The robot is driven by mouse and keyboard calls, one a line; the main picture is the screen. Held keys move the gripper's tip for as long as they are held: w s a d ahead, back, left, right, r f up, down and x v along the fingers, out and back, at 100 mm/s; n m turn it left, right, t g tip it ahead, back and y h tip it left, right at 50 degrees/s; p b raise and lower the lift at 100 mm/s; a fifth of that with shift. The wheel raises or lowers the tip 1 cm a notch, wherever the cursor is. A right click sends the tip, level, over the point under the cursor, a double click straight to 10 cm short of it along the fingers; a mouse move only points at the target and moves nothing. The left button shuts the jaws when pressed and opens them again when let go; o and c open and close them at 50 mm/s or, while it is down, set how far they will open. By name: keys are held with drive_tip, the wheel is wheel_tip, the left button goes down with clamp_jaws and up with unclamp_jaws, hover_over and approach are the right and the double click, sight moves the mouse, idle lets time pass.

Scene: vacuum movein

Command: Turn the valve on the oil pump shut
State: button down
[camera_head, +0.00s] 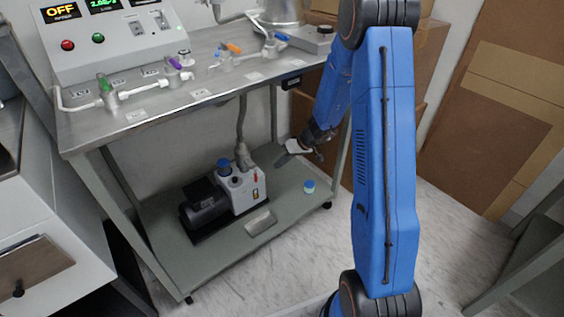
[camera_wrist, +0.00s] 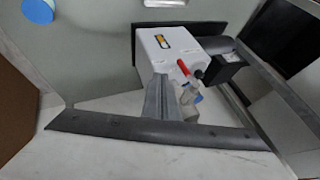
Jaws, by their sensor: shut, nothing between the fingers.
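The oil pump (camera_head: 247,188), with a white box body and a dark motor, sits on the lower shelf of the metal bench. In the wrist view its white body (camera_wrist: 172,48) shows a small red lever (camera_wrist: 183,67), which looks like the valve handle, beside a black knob. My gripper (camera_head: 281,160) is to the right of the pump, above the shelf, apart from it in the head view. In the wrist view the grey fingers (camera_wrist: 168,88) are together and empty. They overlap the pump's near side below the red lever; I cannot tell whether they touch it.
A small jar with a blue lid (camera_head: 309,186) stands on the shelf right of the pump. A grey block (camera_head: 261,222) lies in front of the pump. The benchtop (camera_head: 160,105) and bench legs frame the shelf space. Boxes (camera_head: 500,90) stand behind right.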

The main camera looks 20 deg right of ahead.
sight(255, 174)
drive_tip(key=w+a+f, duration=0.1)
drive_tip(key=a+f, duration=0.3)
drive_tip(key=a, duration=0.3)
drive_tip(key=shift+w+f, duration=0.2)
drive_tip(key=shift+f, duration=0.2)
